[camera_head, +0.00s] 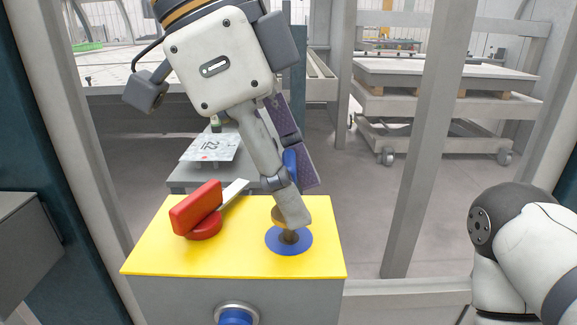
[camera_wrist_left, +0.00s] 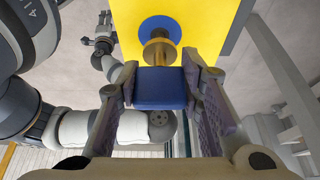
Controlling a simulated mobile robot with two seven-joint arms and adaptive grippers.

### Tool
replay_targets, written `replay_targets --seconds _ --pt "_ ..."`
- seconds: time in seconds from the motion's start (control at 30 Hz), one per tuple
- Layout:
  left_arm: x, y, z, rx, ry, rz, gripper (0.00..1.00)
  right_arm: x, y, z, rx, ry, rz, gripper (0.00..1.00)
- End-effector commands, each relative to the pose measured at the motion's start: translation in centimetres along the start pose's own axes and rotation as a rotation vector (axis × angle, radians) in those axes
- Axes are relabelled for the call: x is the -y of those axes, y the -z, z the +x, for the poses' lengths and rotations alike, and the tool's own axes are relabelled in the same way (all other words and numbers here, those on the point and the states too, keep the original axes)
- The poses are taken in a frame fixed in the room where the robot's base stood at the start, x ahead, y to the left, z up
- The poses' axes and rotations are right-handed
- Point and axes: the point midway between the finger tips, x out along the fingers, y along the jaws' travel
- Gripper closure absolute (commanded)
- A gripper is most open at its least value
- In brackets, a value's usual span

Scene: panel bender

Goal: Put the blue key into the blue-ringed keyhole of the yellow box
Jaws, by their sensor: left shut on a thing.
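The yellow box (camera_head: 160,262) stands in front of me with its yellow top facing up. A blue ring (camera_head: 276,244) lies flat on the top's right part and also shows in the left wrist view (camera_wrist_left: 150,24). My left gripper (camera_head: 291,200) is above this ring, shut on the blue key (camera_wrist_left: 160,88), whose blue handle sits between the fingers. The key's brass-coloured shaft with a round collar (camera_wrist_left: 158,52) points at the ring. Its lower end looks in line with the ring's centre, but I cannot tell how deep it reaches.
A red handle (camera_head: 195,206) stands on a red base on the left of the yellow top, beside a pale metal bar (camera_head: 234,190). A blue button (camera_head: 235,317) is on the box's front. Grey frame posts (camera_head: 423,130) rise behind at the right.

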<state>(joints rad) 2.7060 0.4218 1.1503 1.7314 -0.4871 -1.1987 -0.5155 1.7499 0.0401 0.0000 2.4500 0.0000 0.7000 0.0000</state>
Motion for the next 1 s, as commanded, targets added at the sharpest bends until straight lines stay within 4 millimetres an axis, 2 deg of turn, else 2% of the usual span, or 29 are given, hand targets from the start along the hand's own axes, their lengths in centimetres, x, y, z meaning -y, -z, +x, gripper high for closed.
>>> replay_targets --seconds 0.6,0.97,1.0 --pt "0.0 -0.8 2.0 0.0 0.0 0.0 0.95 0.0 0.0 0.0 0.0 0.0 0.0 0.6" --pt "0.0 -0.9 2.3 -0.001 0.001 0.0 0.95 0.0 0.0 0.0 0.0 0.0 0.0 0.6" --pt "0.0 -0.9 2.3 -0.001 0.001 0.0 0.64 0.0 0.0 0.0 0.0 0.0 0.0 0.6"
